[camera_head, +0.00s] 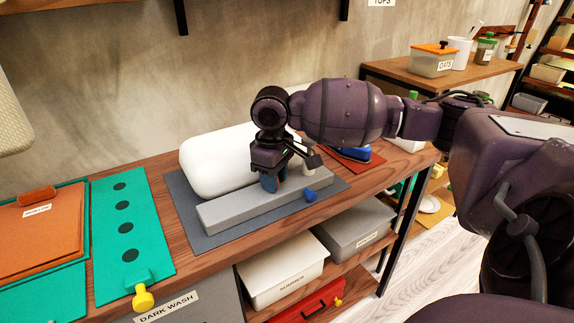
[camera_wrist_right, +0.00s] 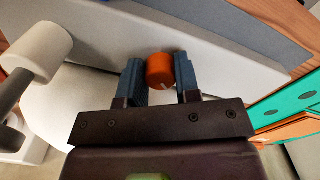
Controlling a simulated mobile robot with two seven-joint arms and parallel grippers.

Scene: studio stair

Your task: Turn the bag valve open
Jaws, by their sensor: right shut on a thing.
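The white bag (camera_head: 215,160) is a plump pillow shape lying on a dark grey mat (camera_head: 186,217) on the wooden bench. A round orange valve knob (camera_wrist_right: 159,71) shows in the right wrist view, between the blue fingertips. My right gripper (camera_head: 270,182) points down at the bag's front side, just behind a long grey bar (camera_head: 245,207). It is shut on the orange knob, seen in the right wrist view (camera_wrist_right: 160,78). In the head view the gripper hides the knob, and I cannot tell how far it is turned. My left gripper is out of view.
A white cylinder on a grey stem (camera_wrist_right: 38,50) stands beside the gripper. A green board (camera_head: 128,190) with black dots lies left of the mat. Bins (camera_head: 285,272) fill the shelf below.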

